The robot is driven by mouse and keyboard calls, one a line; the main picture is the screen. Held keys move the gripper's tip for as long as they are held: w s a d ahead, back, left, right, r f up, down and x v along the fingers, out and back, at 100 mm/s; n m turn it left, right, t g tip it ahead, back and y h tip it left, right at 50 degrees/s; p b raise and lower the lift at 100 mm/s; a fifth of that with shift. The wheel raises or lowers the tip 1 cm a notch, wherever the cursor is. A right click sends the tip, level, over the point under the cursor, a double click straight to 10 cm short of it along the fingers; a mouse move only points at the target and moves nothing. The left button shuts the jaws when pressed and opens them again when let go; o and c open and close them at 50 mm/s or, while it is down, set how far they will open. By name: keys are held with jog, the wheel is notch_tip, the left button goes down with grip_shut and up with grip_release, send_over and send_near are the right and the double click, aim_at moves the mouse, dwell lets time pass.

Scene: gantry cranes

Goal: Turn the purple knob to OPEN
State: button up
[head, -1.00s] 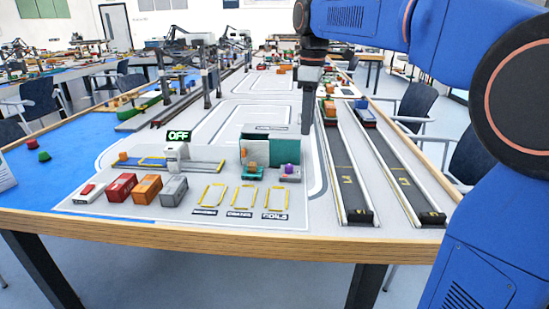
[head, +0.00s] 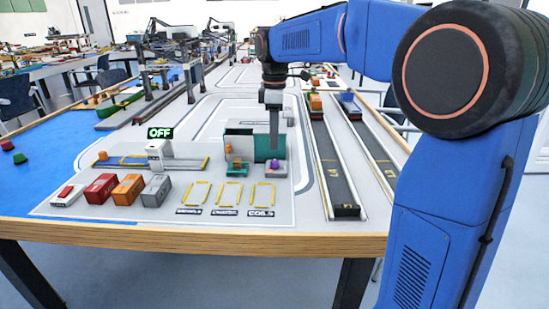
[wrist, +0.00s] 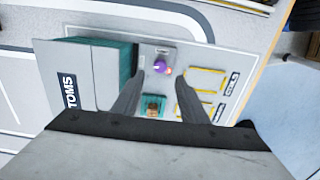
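The purple knob (head: 275,163) sits on a small grey base at the right end of the teal-and-grey customs building (head: 239,144). In the wrist view the knob (wrist: 160,66) shows between my fingers, near their tips; its markings are too small to read. My gripper (head: 275,147) points down over the knob in the head view. In the wrist view my gripper (wrist: 160,82) is open, with a clear gap between its two fingers and nothing held. I cannot tell the exact height of the fingertips above the knob.
Yellow-outlined bays (head: 231,194) lie in front, and containers (head: 128,189) stand to the left. Two dark conveyors (head: 335,180) run along the right.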

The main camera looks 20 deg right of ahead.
aim_at(275, 161)
notch_tip(275, 161, down, 8)
jog(key=shift+r, duration=0.15)
jog(key=shift+c, duration=0.6)
grip_shut()
